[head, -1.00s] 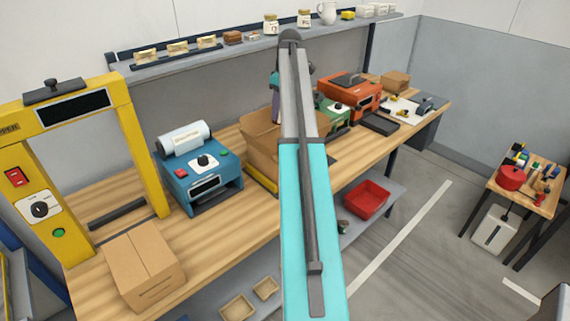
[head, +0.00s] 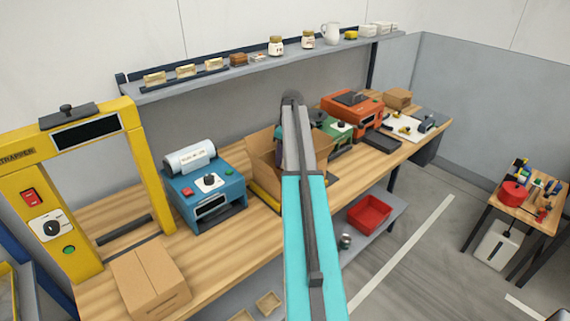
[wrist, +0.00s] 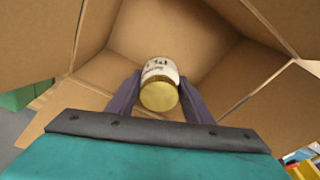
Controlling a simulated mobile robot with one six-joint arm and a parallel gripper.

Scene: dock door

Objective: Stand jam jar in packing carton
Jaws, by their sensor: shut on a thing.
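My gripper (wrist: 160,98) is shut on a jam jar (wrist: 159,84) in the wrist view. The jar has a gold lid facing the camera and a white label with dark print. It is held inside the open packing carton (wrist: 210,38), whose brown walls and flaps surround it. I cannot tell whether the jar touches the carton's floor. In the head view the open carton (head: 262,160) stands on the workbench, partly behind my arm. My arm hides the jar and most of the gripper there.
A blue machine (head: 207,187) stands left of the carton, and a green machine (head: 338,130) and an orange machine (head: 352,107) stand to its right. A closed box (head: 150,278) sits at the front left of the bench (head: 225,250). Two more jars (head: 276,46) stand on the shelf.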

